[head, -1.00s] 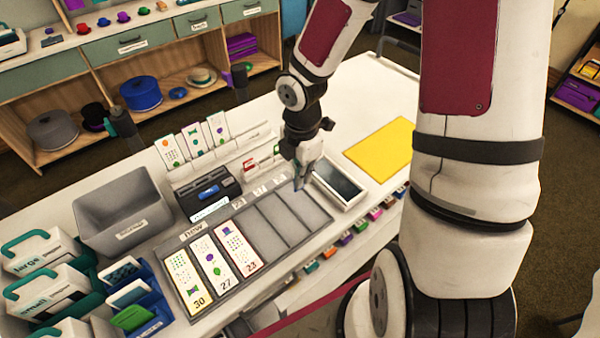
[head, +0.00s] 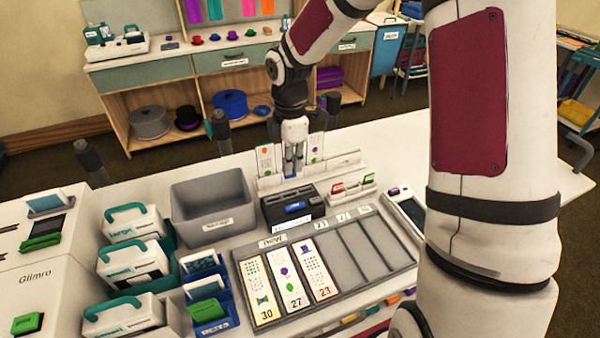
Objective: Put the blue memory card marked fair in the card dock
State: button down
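My gripper (head: 293,168) points down just behind a black box-like device (head: 270,212) on the white table. Its fingers are small and bluish-grey, and I cannot tell whether they are apart or hold anything. The black device has a bright blue piece (head: 295,208) on its front face and a white label below, too small to read. This device may be the card dock. I cannot tell whether the blue piece is a memory card, and no "fair" marking is readable. A small white rack (head: 362,189) to the right holds red and green cards.
Tall printed cards (head: 265,160) stand in a white holder behind my gripper. A grey tray (head: 375,290) with numbered cards lies in front. A grey bin (head: 185,215), white handled boxes (head: 128,262) and blue holders (head: 228,290) are left. A dark-screened tablet (head: 408,208) is right.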

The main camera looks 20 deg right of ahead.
aim_at(291, 176)
jog(key=shift+w+a, duration=0.1)
jog(key=shift+a, duration=0.05)
jog(key=shift+f+b, duration=0.35)
jog(key=shift+f, duration=0.15)
jog(key=shift+f+b, duration=1.3)
jog(key=shift+f, duration=0.6)
jog(key=shift+f, duration=0.3)
jog(key=shift+f+b, duration=0.45)
jog(key=shift+f, duration=0.7)
jog(key=shift+f, duration=0.1)
